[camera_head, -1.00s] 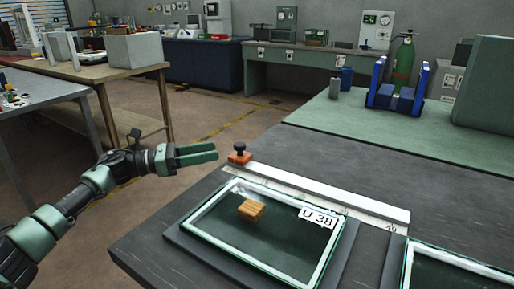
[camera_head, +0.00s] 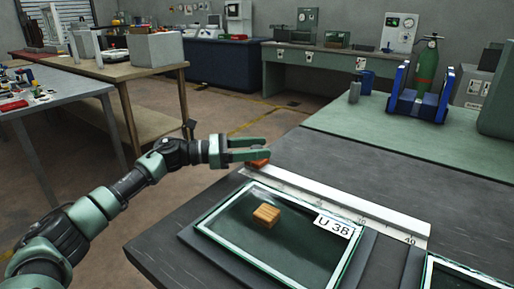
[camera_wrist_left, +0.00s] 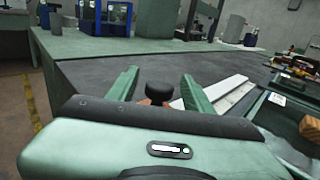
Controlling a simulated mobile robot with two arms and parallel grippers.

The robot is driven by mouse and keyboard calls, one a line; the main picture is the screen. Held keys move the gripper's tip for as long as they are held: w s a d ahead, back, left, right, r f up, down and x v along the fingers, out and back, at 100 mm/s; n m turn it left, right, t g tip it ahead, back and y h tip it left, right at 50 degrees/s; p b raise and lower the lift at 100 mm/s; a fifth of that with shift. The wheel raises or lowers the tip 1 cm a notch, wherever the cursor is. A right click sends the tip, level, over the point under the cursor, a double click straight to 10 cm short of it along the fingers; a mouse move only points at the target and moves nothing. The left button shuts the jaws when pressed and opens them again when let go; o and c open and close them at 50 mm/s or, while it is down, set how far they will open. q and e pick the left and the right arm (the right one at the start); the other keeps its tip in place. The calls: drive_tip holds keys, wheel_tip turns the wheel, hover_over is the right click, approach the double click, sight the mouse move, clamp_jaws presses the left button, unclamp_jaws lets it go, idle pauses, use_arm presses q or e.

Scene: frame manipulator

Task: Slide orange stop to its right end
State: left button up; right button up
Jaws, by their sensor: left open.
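The orange stop (camera_head: 258,162) sits at the left end of a white rail with a printed scale (camera_head: 345,205). In the head view my left gripper (camera_head: 262,149) is at the stop and hides its dark knob. In the left wrist view the black knob (camera_wrist_left: 158,91) stands between the two open green fingers, with a bit of the orange body below it. The gripper is open, and I see a gap between each finger and the knob. My right gripper is in neither view.
A glass-framed tray (camera_head: 222,236) labelled U 3B, with a wooden block (camera_head: 266,215) in it, lies in front of the rail. A second tray (camera_head: 462,275) is at the lower right. A green table (camera_head: 400,130) with a blue stand (camera_head: 415,104) and gas cylinder is behind.

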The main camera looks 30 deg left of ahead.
use_arm(q)
clamp_jaws()
idle(1.3)
